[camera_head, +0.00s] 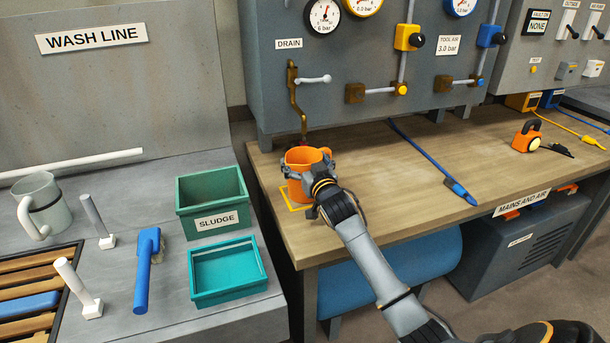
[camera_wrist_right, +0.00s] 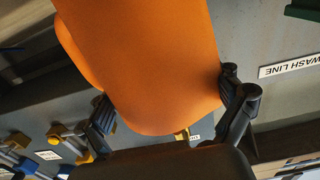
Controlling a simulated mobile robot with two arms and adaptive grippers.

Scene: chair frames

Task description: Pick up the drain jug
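The drain jug (camera_head: 303,160) is an orange jug with a handle on its right. It is upright under the brass drain tap, over a yellow-outlined square (camera_head: 297,207) on the wooden bench. I cannot tell whether its base touches the bench. My right gripper (camera_head: 316,184) is at the near side of the jug, with its fingers around the body. In the right wrist view the jug (camera_wrist_right: 150,60) fills the gap between the dark fingers (camera_wrist_right: 165,108), which press on both sides. My left gripper is out of view.
The brass drain tap (camera_head: 297,95) stands just above and behind the jug. Left of the bench are a green SLUDGE bin (camera_head: 217,221), a teal tray (camera_head: 228,292), a grey mug (camera_head: 41,205) and a blue tool (camera_head: 147,270). A blue hose (camera_head: 420,150) and an orange lock (camera_head: 525,136) lie to the right.

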